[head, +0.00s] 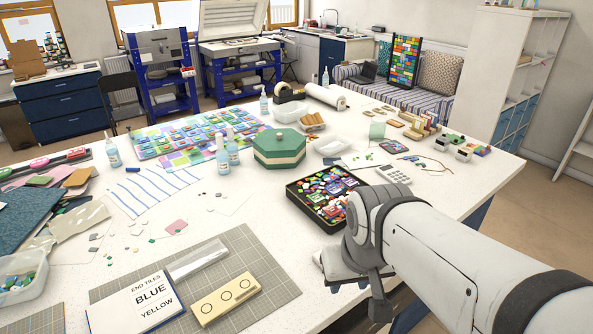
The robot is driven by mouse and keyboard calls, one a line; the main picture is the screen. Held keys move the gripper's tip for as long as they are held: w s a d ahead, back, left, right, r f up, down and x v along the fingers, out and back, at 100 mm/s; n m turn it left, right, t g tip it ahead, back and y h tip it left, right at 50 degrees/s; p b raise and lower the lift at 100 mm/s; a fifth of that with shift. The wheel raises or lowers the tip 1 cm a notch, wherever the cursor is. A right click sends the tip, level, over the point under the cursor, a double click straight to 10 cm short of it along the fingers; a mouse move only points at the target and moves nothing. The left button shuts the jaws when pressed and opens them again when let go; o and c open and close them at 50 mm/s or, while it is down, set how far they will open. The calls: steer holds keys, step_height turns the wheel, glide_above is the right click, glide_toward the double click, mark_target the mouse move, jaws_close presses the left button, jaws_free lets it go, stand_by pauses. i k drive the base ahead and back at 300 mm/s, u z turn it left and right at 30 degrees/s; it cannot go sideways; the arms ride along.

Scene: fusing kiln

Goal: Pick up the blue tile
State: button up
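A black tray (317,219) on the white worktable holds many small tiles and pieces in mixed colours, some of them blue; they are too small to single out one blue tile. My arm reaches in from the right, and my gripper (343,286) is at the table's front edge, just in front of the tray. The wrist hides much of it, so its opening and anything between its fingers cannot be made out.
A calculator (394,174) lies right of the tray. A grey cutting mat (262,264) and a plastic tub (22,279) are at the front left. Clear tabletop lies left of the tray.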

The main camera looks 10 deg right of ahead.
mark_target(334, 190)
steer(key=u, duration=1.2)
steer(key=k, duration=1.65)
steer(key=z, duration=0.65)
steer(key=i, duration=1.7)
steer(key=z, duration=0.05)
